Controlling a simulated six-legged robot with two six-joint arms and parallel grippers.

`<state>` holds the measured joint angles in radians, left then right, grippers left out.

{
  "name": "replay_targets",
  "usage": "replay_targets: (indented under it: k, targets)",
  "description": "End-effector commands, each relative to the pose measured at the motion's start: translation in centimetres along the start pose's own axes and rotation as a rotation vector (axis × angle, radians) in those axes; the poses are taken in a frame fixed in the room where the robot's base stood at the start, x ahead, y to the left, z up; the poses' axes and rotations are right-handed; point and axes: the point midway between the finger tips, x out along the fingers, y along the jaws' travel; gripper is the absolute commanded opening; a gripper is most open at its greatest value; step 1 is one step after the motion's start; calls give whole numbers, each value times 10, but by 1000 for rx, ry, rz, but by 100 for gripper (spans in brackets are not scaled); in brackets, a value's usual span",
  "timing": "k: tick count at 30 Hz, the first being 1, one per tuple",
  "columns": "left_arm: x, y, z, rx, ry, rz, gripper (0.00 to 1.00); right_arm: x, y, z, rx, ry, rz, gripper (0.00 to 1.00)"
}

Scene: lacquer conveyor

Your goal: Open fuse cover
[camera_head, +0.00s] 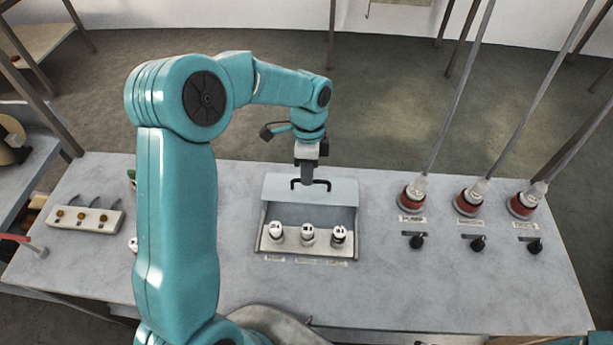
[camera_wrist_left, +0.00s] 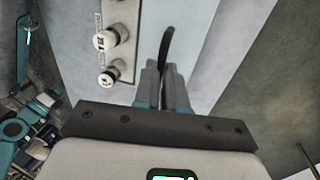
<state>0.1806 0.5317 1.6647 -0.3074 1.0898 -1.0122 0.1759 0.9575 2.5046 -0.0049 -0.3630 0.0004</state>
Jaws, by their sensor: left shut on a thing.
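The fuse cover (camera_head: 335,191) is a pale grey panel at the back of the fuse box, raised so that the box's front is uncovered. Three white fuses (camera_head: 308,235) stand in a row on a light strip inside the box. The cover's black handle (camera_head: 296,183) also shows in the left wrist view (camera_wrist_left: 166,45). My left gripper (camera_head: 307,178) comes down from above and is shut on the handle. Its fingers (camera_wrist_left: 164,75) meet around the handle's near end in the left wrist view. My right gripper is not in view.
Three red-based fittings (camera_head: 411,199) with tall rods and black knobs (camera_head: 417,241) stand on the right of the grey bench (camera_head: 380,290). Bare bench separates the fuse box from the right-hand fittings.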

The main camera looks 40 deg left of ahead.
Motion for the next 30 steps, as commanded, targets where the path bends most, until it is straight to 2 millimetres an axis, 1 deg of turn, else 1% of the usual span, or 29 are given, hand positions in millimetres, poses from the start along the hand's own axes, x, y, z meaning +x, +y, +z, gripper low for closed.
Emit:
replay_targets:
  k: [1, 4, 12, 13, 15, 23, 25, 28, 30]
  targets:
    - [-3, -4, 0, -1, 3, -2, 0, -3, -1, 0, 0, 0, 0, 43]
    - [-3, -8, 0, -1, 4, -4, 0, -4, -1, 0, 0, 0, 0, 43]
    - [-4, -8, 0, -1, 4, -8, 0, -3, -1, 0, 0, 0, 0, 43]
    - [-4, -9, 0, -1, 4, -8, 17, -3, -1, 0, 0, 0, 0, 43]
    - [-3, -9, 0, -1, 4, -7, 36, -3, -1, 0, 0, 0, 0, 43]
    - [-2, -10, 0, 0, 2, -2, 36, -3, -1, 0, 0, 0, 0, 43]
    - [-5, -10, 0, -1, 2, -2, 36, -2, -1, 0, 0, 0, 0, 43]
    - [-15, -11, 0, 0, 3, -4, 36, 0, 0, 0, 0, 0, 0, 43]
    - [-28, -11, 0, 0, 4, -5, 36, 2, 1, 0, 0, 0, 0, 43]
